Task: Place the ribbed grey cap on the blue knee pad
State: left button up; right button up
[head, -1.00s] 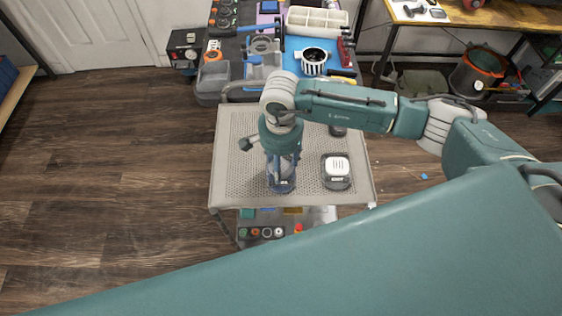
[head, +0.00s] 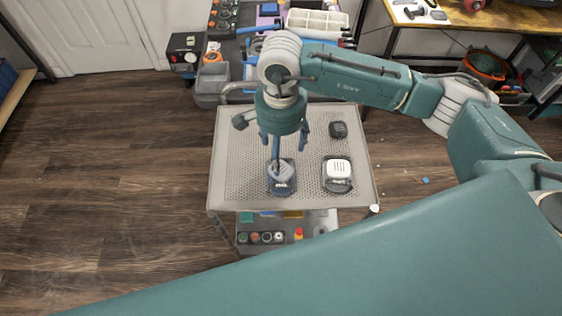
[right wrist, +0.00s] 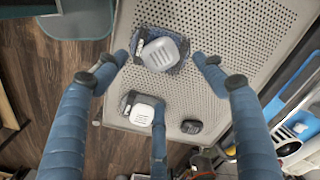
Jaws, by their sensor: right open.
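The ribbed grey cap (head: 281,172) lies on the blue knee pad (head: 282,189) at the front left of the perforated cart top. In the right wrist view the grey cap (right wrist: 160,53) rests on the blue pad (right wrist: 178,67), whose edge shows around it. My right gripper (head: 284,145) is open and empty above them, its blue fingers spread. In the right wrist view the open gripper (right wrist: 160,70) has fingers on either side of the cap, apart from it. One finger partly hides the cap in the head view. My left gripper is not in view.
A dark pad with a white ribbed cap (head: 339,167) sits to the right on the cart top (head: 240,150). A small black item (head: 338,130) lies behind it. A grey bin (head: 212,82) and a cluttered bench stand beyond. The cart's left side is clear.

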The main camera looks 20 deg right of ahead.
jog(key=shift+r+b, duration=0.35)
jog(key=shift+r, duration=1.8)
jog(key=shift+s+f, duration=0.1)
